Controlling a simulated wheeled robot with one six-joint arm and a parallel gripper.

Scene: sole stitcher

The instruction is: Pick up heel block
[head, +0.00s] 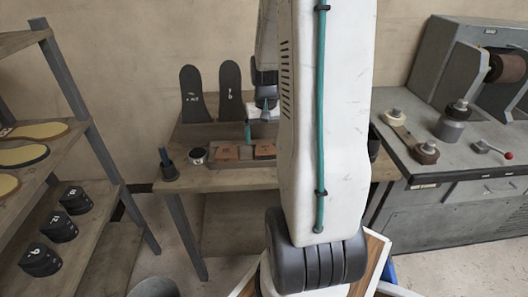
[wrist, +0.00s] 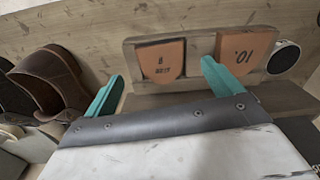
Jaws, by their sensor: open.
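Two heel-shaped orange-brown blocks lie side by side in a wooden tray (wrist: 195,47) on the bench. In the wrist view one block (wrist: 160,59) is marked 8 and the other block (wrist: 246,49) is marked 10. The head view shows them small, as a left block (head: 225,153) and a right block (head: 264,150). My gripper (wrist: 162,72) is open and empty, its teal fingers wide apart. Block 8 appears between the fingertips, beyond them; the right fingertip overlaps the gap beside block 10. Contact cannot be told. In the head view my arm hides most of the gripper.
A round tin (wrist: 284,55) stands by the tray, and a brown shoe (wrist: 48,84) is at the left of the wrist view. Two dark sole forms (head: 230,90) stand behind the tray. A shelf (head: 85,225) with soles and dark numbered blocks is left; a grey machine (head: 455,50) is right.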

